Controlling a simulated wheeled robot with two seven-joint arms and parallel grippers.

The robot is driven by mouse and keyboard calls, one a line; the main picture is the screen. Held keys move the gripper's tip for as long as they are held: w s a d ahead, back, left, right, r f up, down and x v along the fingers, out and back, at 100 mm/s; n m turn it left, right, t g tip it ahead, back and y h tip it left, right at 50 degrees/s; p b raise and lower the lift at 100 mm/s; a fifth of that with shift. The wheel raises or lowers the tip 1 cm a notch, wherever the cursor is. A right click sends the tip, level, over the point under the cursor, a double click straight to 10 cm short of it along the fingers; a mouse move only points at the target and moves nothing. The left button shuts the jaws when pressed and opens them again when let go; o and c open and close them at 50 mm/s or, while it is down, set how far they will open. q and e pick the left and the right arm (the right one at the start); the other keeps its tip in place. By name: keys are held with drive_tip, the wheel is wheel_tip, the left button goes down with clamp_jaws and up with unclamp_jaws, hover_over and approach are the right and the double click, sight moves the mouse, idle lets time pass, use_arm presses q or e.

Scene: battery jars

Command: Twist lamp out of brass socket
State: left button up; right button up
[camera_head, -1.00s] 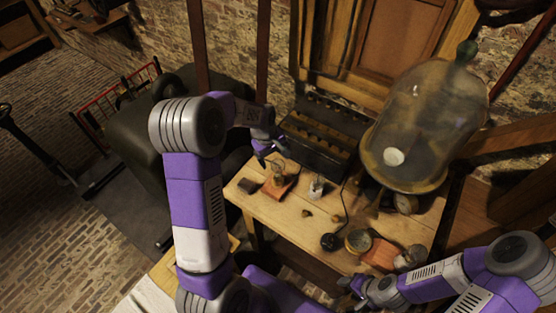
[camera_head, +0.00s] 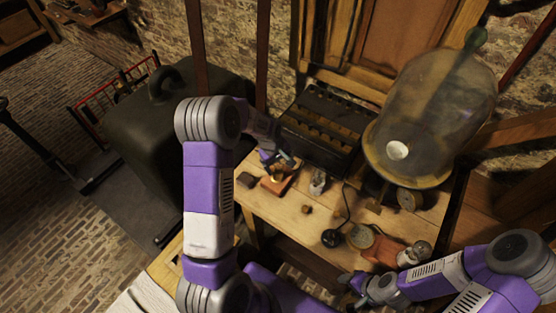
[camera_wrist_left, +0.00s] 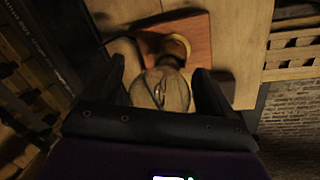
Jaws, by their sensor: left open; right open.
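The lamp (camera_wrist_left: 160,90) is a clear glass bulb with a visible filament. In the left wrist view it lies between the open fingers of my left gripper (camera_wrist_left: 160,85), with space visible on both sides. The brass socket (camera_wrist_left: 177,46) shows as a ring beyond the bulb on a reddish wooden base (camera_wrist_left: 203,40). In the head view the base (camera_head: 272,187) sits on the table's left part, and my left gripper (camera_head: 279,161) is over it, hiding most of the lamp. My right gripper (camera_head: 352,286) is open and empty by the table's front edge.
The wooden table (camera_head: 290,222) also holds a small glass jar (camera_head: 318,183), a black round piece (camera_head: 331,238), a brass disc (camera_head: 360,237) and a second reddish base (camera_head: 383,253). A dark battery box (camera_head: 322,130) and a large glass bell jar (camera_head: 425,115) stand behind.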

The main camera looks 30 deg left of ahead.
use_arm(q)
drive_tip(key=c, duration=1.2)
drive_tip(key=shift+n, duration=1)
drive_tip(key=shift+c, duration=0.2)
drive_tip(key=n, duration=0.3)
drive_tip(key=shift+r+y+p, duration=0.1)
drive_tip(key=shift+y+p, duration=0.3)
drive_tip(key=shift+a+n, duration=0.2)
drive_tip(key=shift+n, duration=0.5)
drive_tip(key=shift+n+p, duration=0.5)
drive_tip(key=shift+p, duration=0.1)
drive_tip(key=n+y+p, duration=0.1)
drive_tip(key=n+p, duration=0.2)
drive_tip(key=n, duration=0.1)
drive_tip(key=shift+n+y, duration=0.3)
drive_tip(key=shift+n, duration=0.4)
